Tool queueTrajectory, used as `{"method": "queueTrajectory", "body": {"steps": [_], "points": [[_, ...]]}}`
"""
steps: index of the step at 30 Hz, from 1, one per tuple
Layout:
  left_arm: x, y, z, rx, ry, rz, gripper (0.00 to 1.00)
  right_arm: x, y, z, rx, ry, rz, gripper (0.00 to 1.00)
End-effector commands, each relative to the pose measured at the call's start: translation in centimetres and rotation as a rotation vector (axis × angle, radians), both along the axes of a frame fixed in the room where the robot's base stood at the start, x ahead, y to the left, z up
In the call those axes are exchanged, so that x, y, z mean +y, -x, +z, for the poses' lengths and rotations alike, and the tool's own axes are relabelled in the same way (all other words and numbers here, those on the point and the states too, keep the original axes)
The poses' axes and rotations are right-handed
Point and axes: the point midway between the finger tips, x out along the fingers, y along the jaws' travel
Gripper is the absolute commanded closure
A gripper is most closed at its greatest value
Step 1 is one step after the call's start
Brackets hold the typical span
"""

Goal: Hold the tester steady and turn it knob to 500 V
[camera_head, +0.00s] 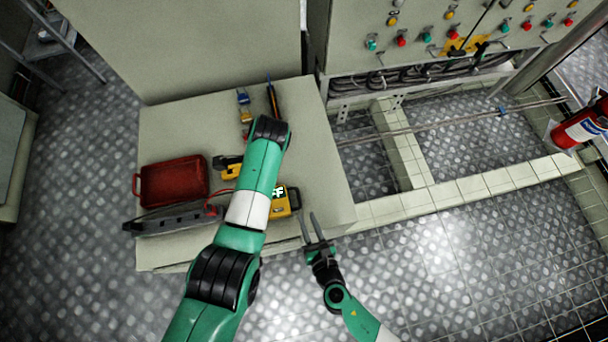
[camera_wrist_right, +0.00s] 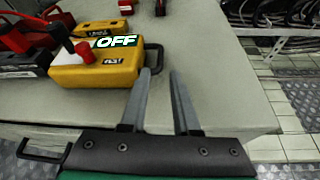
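The yellow tester (camera_head: 281,207) sits near the front right of the grey bench and is partly covered by my left arm in the head view. In the right wrist view, the tester (camera_wrist_right: 105,72) has a bright OFF label on top, a black handle at its right end and a red and white part at its left.
A red case (camera_head: 172,183) and a long grey device (camera_head: 172,221) lie on the bench (camera_head: 318,165) at left. Another yellow device (camera_wrist_right: 97,28) lies behind the tester. A control cabinet (camera_head: 420,50) stands behind; a red extinguisher (camera_head: 580,130) is at right.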

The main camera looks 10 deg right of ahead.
Motion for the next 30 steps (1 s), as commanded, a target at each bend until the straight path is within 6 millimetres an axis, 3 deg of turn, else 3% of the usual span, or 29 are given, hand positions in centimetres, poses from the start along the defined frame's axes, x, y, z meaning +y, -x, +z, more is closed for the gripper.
{"method": "queueTrajectory", "body": {"steps": [4, 12, 19, 30], "points": [[0.0, 0.0, 0.0, 0.0, 0.0, 0.0, 0.5, 0.5, -2.9, -1.0, -0.001, 0.0, -0.002, 0.7], [0.0, 0.0, 0.0, 0.0, 0.0, 0.0, 0.5, 1.0, -6.4, -2.6, 0.0, 0.004, -0.007, 0.7], [0.0, 0.0, 0.0, 0.0, 0.0, 0.0, 0.5, 1.3, -7.8, -3.2, -0.001, 0.003, -0.004, 0.7], [0.0, 0.0, 0.0, 0.0, 0.0, 0.0, 0.5, 1.4, -8.0, -3.3, 0.0, -0.001, -0.002, 0.7]]}}
